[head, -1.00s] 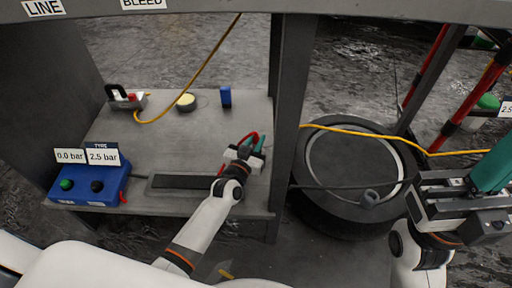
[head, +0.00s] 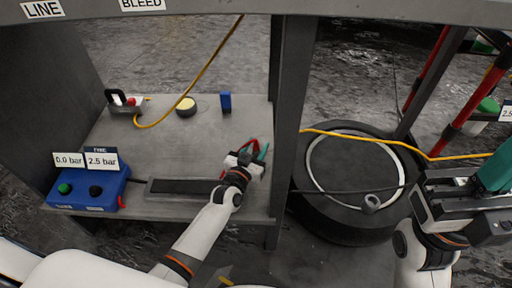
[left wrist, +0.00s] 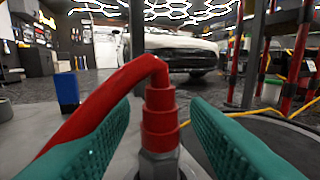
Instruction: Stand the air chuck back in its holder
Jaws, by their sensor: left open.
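The red air chuck (left wrist: 160,115) stands upright between my left gripper's teal fingers in the left wrist view. Its top bends over to the left, and its stepped lower part meets a grey metal base. In the head view it is a small red shape at the shelf's right side, by my left gripper (head: 254,153). The fingers are open, with visible gaps on both sides of the chuck. My right gripper (head: 475,190) is at the right edge, partly cut off.
On the grey shelf (head: 165,150) are a blue control box (head: 90,190), a yellow-topped round tin (head: 186,106), an upright blue block (head: 225,102) and a dark strip (head: 185,187). A post (head: 287,120) separates the shelf from a tyre (head: 340,215).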

